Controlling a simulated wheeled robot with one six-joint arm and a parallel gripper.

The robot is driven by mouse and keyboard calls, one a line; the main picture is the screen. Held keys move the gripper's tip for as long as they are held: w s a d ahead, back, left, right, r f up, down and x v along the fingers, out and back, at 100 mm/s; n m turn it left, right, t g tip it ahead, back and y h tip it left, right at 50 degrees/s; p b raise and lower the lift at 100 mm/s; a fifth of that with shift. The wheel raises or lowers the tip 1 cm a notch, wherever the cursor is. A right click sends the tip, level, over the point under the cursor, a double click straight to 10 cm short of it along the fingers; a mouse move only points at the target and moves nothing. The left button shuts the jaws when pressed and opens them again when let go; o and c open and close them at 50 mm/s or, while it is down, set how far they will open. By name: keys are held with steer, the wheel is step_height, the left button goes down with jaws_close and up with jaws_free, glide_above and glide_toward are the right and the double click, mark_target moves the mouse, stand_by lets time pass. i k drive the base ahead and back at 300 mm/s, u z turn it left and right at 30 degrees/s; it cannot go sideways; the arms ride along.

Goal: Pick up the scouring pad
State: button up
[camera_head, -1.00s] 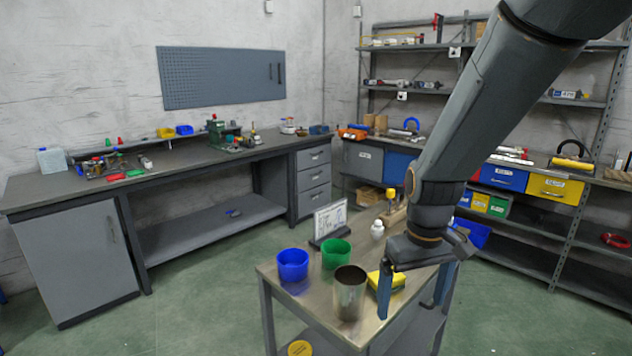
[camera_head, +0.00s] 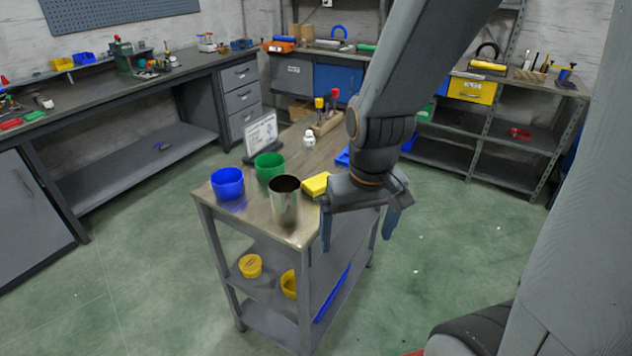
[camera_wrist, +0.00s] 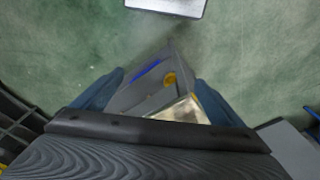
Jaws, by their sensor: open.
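The scouring pad (camera_head: 316,184), a yellow block, lies on the top of the small grey cart (camera_head: 255,216), right of a metal can (camera_head: 285,204). My gripper (camera_head: 357,238) is open and empty, with its blue fingers pointing down. In the head view it appears just right of the pad, around the cart's right edge, and its body borders the pad's right side in the picture. I cannot tell the exact gap. In the wrist view, a corner of the cart top (camera_wrist: 183,113) shows between the fingers (camera_wrist: 158,80); the pad is not visible there.
A blue cup (camera_head: 228,184), a green cup (camera_head: 269,168), a white bottle (camera_head: 309,138) and a sign (camera_head: 261,134) stand on the cart. Yellow containers (camera_head: 250,266) sit on its lower shelf. Green floor (camera_head: 450,250) right of the cart is clear.

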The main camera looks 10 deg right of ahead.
mark_target(314, 187)
steer(key=z, duration=2.05)
steer(key=i, duration=1.75)
steer(key=u, duration=4)
steer(key=i, duration=0.5)
steer(key=u, duration=0.1)
